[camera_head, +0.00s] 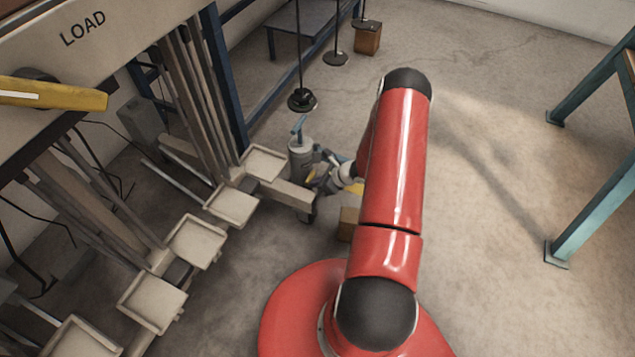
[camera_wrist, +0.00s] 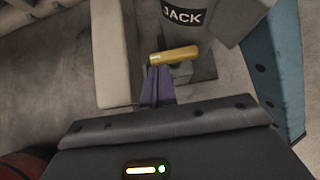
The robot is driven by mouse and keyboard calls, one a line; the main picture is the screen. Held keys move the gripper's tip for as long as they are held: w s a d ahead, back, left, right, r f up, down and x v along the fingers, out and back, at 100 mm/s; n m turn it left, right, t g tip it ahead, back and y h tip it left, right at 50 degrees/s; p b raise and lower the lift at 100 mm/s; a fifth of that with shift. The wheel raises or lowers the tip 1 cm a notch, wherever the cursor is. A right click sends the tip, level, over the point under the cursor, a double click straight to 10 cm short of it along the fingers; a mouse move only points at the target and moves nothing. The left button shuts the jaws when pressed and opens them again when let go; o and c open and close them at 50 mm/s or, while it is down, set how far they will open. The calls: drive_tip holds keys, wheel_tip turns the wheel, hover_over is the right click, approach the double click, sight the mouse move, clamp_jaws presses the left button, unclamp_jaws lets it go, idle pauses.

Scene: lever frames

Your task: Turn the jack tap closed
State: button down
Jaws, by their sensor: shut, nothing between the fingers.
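The jack tap (camera_wrist: 174,54) is a short yellow bar on a grey stub, just below the dark JACK label (camera_wrist: 183,17) in the wrist view. It lies nearly crosswise in that picture, with its right end slightly higher. My gripper (camera_wrist: 156,72) shows as narrow purple fingers, shut together with nothing held. The fingertips are right by the left half of the bar; I cannot tell whether they touch it. In the head view the grey jack cylinder (camera_head: 301,160) stands left of my red arm. My arm and wrist partly hide that area, so the tap is hard to make out there.
A pale beam (camera_wrist: 112,55) runs along the left of the tap and a blue post (camera_wrist: 277,62) stands to its right. Several pale trays (camera_head: 195,241) line the frame in the head view. A teal stand (camera_head: 585,190) is at far right, with open floor before it.

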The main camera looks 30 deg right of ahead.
drive_tip(key=shift+a+f+b, duration=0.15)
drive_tip(key=shift+a+b, duration=0.35)
drive_tip(key=shift+b, duration=0.65)
drive_tip(key=a+b, duration=0.1)
drive_tip(key=b, duration=0.2)
drive_tip(key=shift+w+a, duration=0.1)
drive_tip(key=shift+w, duration=0.05)
drive_tip(key=shift+w+a+b, duration=0.15)
drive_tip(key=shift+a+b, duration=0.1)
drive_tip(key=shift+b, duration=0.25)
drive_tip(key=shift+d, duration=0.15)
